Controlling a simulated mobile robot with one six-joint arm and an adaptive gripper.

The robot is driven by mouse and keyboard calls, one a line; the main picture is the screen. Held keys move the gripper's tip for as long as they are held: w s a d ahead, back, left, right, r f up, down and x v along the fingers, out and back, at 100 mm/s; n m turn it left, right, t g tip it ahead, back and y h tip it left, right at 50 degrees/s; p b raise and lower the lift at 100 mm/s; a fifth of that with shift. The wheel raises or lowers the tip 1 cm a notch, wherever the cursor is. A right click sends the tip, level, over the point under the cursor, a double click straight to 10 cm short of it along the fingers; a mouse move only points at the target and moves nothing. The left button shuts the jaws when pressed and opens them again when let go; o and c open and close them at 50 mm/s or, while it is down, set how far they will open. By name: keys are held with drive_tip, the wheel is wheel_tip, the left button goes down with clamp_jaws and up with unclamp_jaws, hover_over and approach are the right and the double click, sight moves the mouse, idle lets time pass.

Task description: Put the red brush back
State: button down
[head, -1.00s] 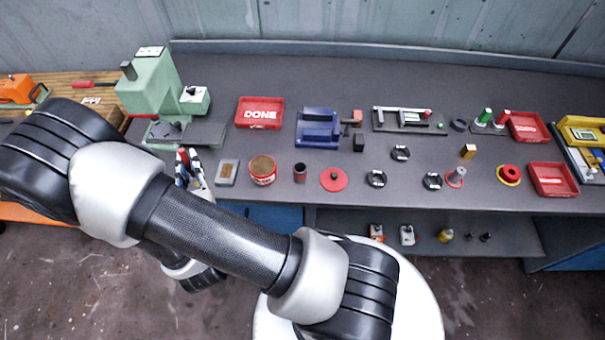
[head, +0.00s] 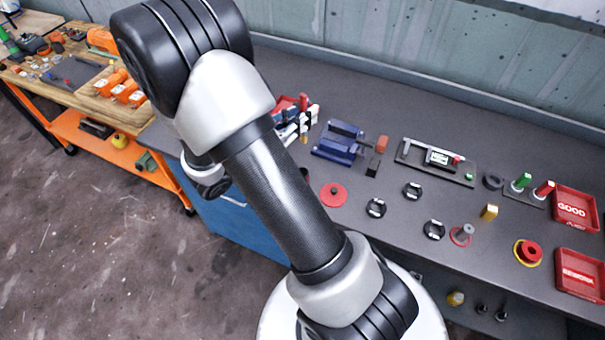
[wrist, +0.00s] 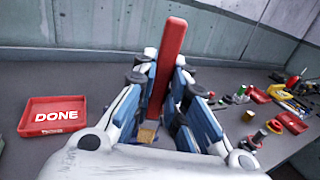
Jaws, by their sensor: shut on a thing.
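The red brush (wrist: 170,60) stands between the fingers of my gripper (wrist: 155,110) in the wrist view. Its long red handle points up and its tan bristles (wrist: 148,133) show low between the fingers. My gripper (head: 296,122) is shut on it. In the head view the handle (head: 303,101) shows above the fingers, over the back of the grey bench and left of the blue fixture (head: 338,146). My arm hides part of the bench, and I cannot tell the brush's height above it.
A red DONE tray (wrist: 52,115) lies left of my gripper in the wrist view. Black rings (head: 376,208), a red disc (head: 333,195) and a red GOOD tray (head: 575,206) lie rightward on the bench. An orange cart (head: 82,135) with a wooden top stands at left.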

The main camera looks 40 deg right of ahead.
wheel_tip(320, 180, down, 18)
drive_tip(key=b, duration=0.5)
drive_tip(key=shift+w+f+b, duration=0.1)
drive_tip(key=shift+f+b, duration=0.05)
drive_tip(key=shift+b, duration=0.15)
drive_tip(key=shift+f, duration=0.1)
drive_tip(key=shift+f, duration=0.15)
drive_tip(key=c, duration=1.6)
unclamp_jaws()
